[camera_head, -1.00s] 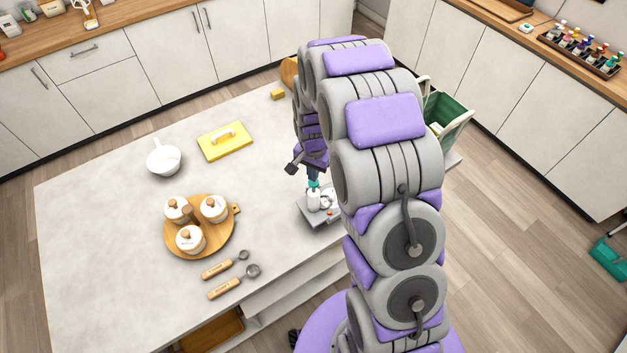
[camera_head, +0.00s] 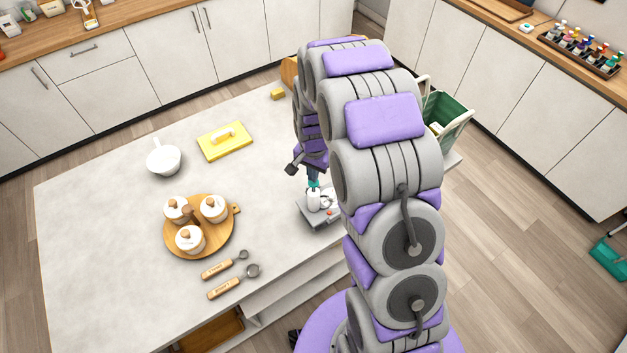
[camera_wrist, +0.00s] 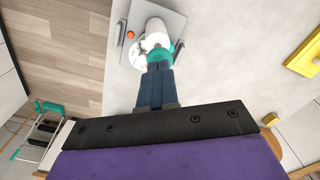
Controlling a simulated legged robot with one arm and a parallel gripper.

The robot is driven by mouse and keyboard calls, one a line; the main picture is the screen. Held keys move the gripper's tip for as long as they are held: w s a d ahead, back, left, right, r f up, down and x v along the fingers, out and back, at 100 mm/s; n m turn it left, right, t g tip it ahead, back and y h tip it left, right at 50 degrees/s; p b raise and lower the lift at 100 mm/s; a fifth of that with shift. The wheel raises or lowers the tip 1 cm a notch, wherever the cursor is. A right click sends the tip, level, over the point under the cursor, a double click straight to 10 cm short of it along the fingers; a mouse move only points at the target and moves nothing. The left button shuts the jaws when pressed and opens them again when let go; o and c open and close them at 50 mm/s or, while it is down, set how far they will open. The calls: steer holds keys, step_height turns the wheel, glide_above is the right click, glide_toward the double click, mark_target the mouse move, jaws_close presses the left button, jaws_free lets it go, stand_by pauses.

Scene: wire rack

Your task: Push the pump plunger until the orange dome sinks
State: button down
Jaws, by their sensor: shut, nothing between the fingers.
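The pump bottle (camera_head: 313,200) is white with a teal plunger top (camera_head: 314,184). It stands upright on a grey base plate (camera_head: 328,219) near the table's right edge. The orange dome (camera_wrist: 130,35) is a small round button on that plate, beside the bottle; it also shows in the head view (camera_head: 330,212). My gripper (camera_wrist: 157,66) is shut and empty, pointing down with its fingertips at the teal plunger top. In the head view the arm hides part of the plate. I cannot tell exactly how far the plunger is pressed.
A wooden tray (camera_head: 226,238) with white lidded jars stands to the left. Two wooden-handled scoops (camera_head: 226,264) lie in front of it. A white pan (camera_head: 164,160) and a yellow float (camera_head: 224,141) lie farther back.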

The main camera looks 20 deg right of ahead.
steer(key=shift+f+b, duration=0.6)
steer(key=shift+f, duration=0.8)
stand_by(0.8)
steer(key=shift+r, duration=0.35)
steer(key=shift+f+b, duration=0.35)
steer(key=shift+f, duration=0.4)
stand_by(0.6)
steer(key=shift+r, duration=1)
stand_by(0.5)
steer(key=shift+r+p, duration=0.35)
steer(key=shift+r, duration=2.6)
steer(key=shift+s, duration=0.1)
